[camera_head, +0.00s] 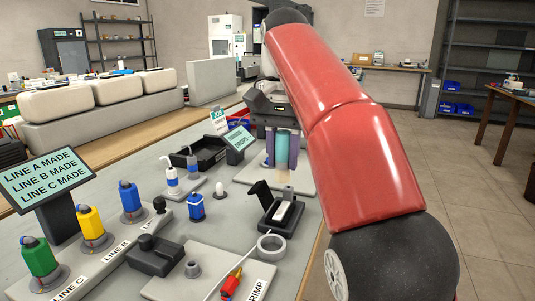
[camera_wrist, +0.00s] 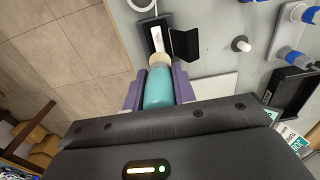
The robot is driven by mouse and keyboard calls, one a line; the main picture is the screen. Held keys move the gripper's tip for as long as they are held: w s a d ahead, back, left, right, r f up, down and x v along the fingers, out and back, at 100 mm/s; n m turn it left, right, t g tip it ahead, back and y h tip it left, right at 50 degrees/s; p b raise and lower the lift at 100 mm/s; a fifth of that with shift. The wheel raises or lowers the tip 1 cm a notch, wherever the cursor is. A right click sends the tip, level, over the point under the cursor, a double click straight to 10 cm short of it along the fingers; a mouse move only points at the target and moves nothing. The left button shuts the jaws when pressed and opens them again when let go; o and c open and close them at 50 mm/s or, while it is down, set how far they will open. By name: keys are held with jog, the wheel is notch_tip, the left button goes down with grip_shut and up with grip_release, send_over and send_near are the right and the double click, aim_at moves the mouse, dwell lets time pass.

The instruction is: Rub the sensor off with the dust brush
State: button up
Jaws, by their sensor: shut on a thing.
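My gripper (camera_head: 281,150) has purple fingers, pointing down at the back right of the bench. It is shut on the teal handle of the dust brush (camera_wrist: 158,88), which also shows in the head view (camera_head: 282,152). The pale bristles (camera_wrist: 160,60) point down, above or near a grey plate; I cannot tell whether they touch anything. An open black case (camera_head: 265,198) with its lid up stands in front of the brush. A white piece, apparently the sensor (camera_head: 284,211), lies in it and shows just beyond the bristles in the wrist view (camera_wrist: 157,38).
A black tray (camera_head: 212,160) is behind. Green, yellow and blue containers stand at left, near a sign (camera_head: 45,178).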

aim_at(282, 180)
notch_tip(282, 180, down, 3)
jog(key=shift+f, duration=0.15)
jog(key=shift+f+b, duration=0.5)
jog(key=shift+f, duration=0.65)
jog(key=shift+f+b, duration=0.45)
jog(key=shift+f, duration=0.15)
jog(key=shift+s, duration=0.1)
jog(key=shift+s+a+b, duration=0.3)
jog(key=shift+s+a, duration=0.05)
jog(key=shift+s, duration=0.55)
jog(key=shift+s+a+b, duration=0.3)
jog(key=shift+s, duration=0.6)
jog(key=shift+r+p, duration=0.1)
jog(key=shift+p, duration=0.35)
jog(key=shift+w+d+r+p, duration=0.2)
jog(key=shift+w+d+p, duration=0.1)
jog(key=shift+w+p, duration=0.45)
jog(key=shift+w+d+f+p, duration=0.15)
jog(key=shift+w+d+p, duration=0.05)
jog(key=shift+w, duration=0.4)
jog(key=shift+w+d+f+p, duration=0.15)
jog(key=shift+w+d, duration=0.05)
jog(key=shift+w, duration=0.35)
